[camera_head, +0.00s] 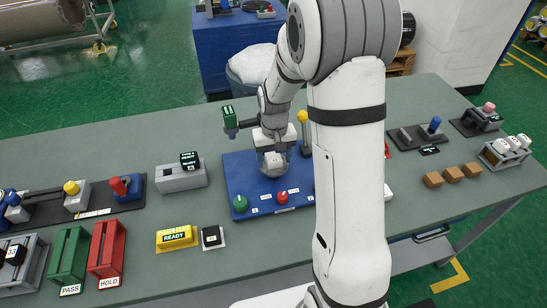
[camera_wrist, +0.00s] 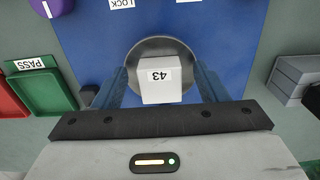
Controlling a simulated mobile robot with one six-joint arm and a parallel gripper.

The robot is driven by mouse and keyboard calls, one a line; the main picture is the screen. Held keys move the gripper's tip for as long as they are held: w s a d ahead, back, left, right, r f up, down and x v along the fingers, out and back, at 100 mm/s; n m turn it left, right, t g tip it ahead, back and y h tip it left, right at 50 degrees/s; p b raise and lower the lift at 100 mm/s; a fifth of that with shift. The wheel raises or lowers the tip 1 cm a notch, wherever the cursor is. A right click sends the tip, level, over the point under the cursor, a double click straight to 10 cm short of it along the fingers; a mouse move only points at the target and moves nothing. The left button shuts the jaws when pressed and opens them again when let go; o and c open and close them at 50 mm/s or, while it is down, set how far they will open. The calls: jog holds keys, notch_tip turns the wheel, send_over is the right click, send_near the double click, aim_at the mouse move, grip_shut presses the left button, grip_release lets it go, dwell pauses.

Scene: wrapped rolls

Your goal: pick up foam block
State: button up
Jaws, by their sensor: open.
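A white block marked "43" (camera_wrist: 160,86), which I take to be the foam block, sits on a round grey disc (camera_wrist: 140,52) on a blue board (camera_wrist: 90,40). In the head view, a pale block (camera_head: 274,163) shows on the blue board (camera_head: 256,208) below the end of my arm. My gripper (camera_wrist: 163,78) is open, with a blue-grey finger on each side of the block in the wrist view. Gaps show between the fingers and the block. I cannot tell how far above the board the fingertips are.
The board carries a green knob (camera_head: 240,203), a red knob (camera_head: 282,197) and a yellow-topped lever (camera_head: 303,118). Green (camera_head: 68,258) and red (camera_head: 107,250) trays stand left. Brown blocks (camera_head: 453,174) lie right. My arm hides the board's right part.

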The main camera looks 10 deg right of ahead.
jog(key=shift+f, duration=0.3)
jog(key=shift+c, duration=0.4)
jog(key=c, duration=1.1)
